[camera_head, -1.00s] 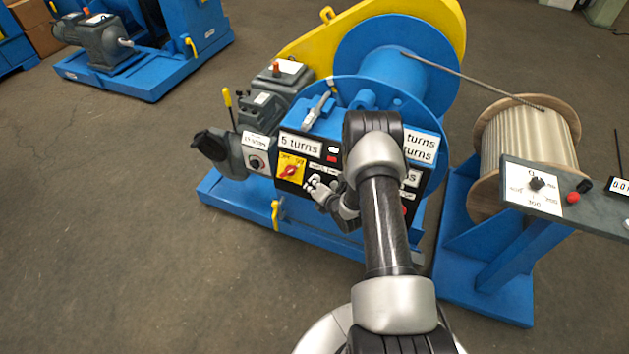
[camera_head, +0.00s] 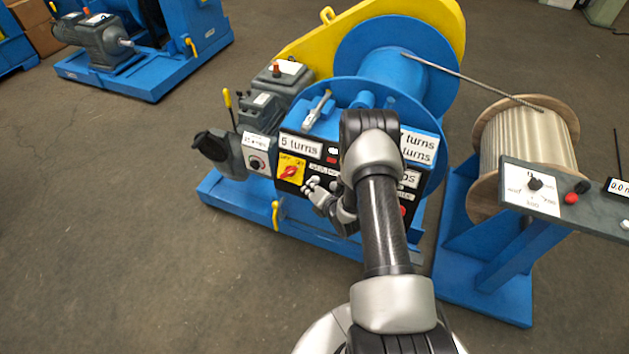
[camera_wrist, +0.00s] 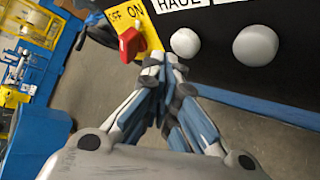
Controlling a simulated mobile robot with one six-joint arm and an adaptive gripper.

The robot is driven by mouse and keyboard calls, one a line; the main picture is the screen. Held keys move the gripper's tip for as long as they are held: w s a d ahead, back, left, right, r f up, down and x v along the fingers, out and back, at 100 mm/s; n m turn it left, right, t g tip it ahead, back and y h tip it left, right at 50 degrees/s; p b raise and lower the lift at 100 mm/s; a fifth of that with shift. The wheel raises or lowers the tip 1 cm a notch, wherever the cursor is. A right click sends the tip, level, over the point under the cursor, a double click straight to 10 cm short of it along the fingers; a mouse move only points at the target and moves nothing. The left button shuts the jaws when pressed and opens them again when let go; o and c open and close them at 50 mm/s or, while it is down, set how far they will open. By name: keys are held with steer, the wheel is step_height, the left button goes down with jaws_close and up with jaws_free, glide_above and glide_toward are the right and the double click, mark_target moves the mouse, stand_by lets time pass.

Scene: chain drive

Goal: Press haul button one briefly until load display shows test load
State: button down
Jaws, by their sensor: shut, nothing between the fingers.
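In the wrist view, two white round buttons sit on the black panel under a label reading "HAUL": a left button (camera_wrist: 186,43) and a right button (camera_wrist: 256,45). I cannot read which is haul button one. My gripper (camera_wrist: 168,75) is shut and empty, its tips just below and left of the left button; I cannot tell whether they touch it. In the head view my gripper (camera_head: 318,190) is at the front of the control panel (camera_head: 318,165). My arm hides much of the panel, and I cannot make out a load display reading.
A red rotary switch (camera_wrist: 131,42) on a yellow OFF/ON plate is close left of my fingertips. A "5 turns" label (camera_head: 301,146) is on the panel. A wooden cable reel (camera_head: 525,145) and a dial box (camera_head: 535,185) stand to the right.

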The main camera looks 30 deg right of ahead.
steer(key=shift+s+a+r+p, duration=0.55)
steer(key=shift+s+a+p, duration=0.15)
steer(key=shift+a, duration=0.2)
steer(key=shift+s+a+r+p, duration=0.55)
steer(key=shift+s+a, duration=0.15)
steer(key=shift+a, duration=0.2)
steer(key=shift+w+r, duration=0.1)
